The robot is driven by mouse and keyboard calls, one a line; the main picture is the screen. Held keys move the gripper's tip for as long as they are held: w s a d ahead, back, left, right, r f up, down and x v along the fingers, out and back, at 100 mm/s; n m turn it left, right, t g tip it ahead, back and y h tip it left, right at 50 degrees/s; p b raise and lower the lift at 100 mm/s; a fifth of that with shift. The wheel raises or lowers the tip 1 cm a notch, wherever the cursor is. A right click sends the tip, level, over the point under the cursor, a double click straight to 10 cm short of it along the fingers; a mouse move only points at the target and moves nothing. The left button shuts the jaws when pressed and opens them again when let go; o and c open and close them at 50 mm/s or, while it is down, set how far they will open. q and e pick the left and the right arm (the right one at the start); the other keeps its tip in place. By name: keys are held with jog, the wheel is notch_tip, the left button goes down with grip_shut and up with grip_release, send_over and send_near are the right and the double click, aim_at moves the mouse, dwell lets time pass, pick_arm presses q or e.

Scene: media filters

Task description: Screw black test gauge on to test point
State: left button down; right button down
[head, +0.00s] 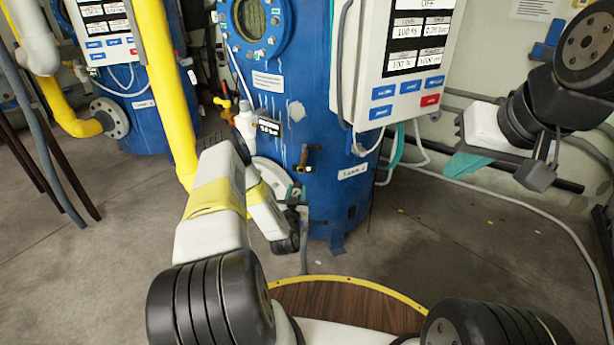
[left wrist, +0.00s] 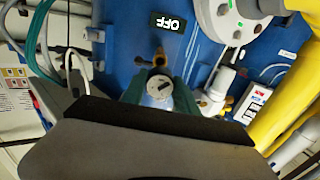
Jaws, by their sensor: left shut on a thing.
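My left gripper (head: 297,190) reaches the front of the blue tank, low down. In the left wrist view its two green fingers (left wrist: 160,92) are shut on a small round gauge (left wrist: 159,88) with a pale grey face. A brass fitting (left wrist: 159,60), which looks like the test point, stands on the tank just beyond the gauge. The gauge is in line with it; I cannot tell whether they touch. In the head view a brass and black fitting (head: 310,154) shows just above the gripper. My right gripper (head: 465,163) hangs at the right, away from the tank; its finger opening is not clear.
The blue tank (head: 345,200) carries a white control panel (head: 405,75) and a white side valve (head: 245,122). A yellow pipe (head: 163,90) runs down left of it. Hoses cross the floor at right. Floor at left is clear.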

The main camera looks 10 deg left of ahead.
pick_arm(q)
jog(key=shift+w+a, duration=0.15)
jog(key=shift+w, duration=1.3)
jog(key=shift+w+a, duration=0.1)
jog(key=shift+w, duration=1.35)
jog(key=shift+w, duration=0.1)
jog(key=shift+w+a, duration=0.1)
jog(key=shift+w, duration=1.15)
jog(key=c, duration=1.7)
grip_release()
grip_shut()
grip_release()
grip_shut()
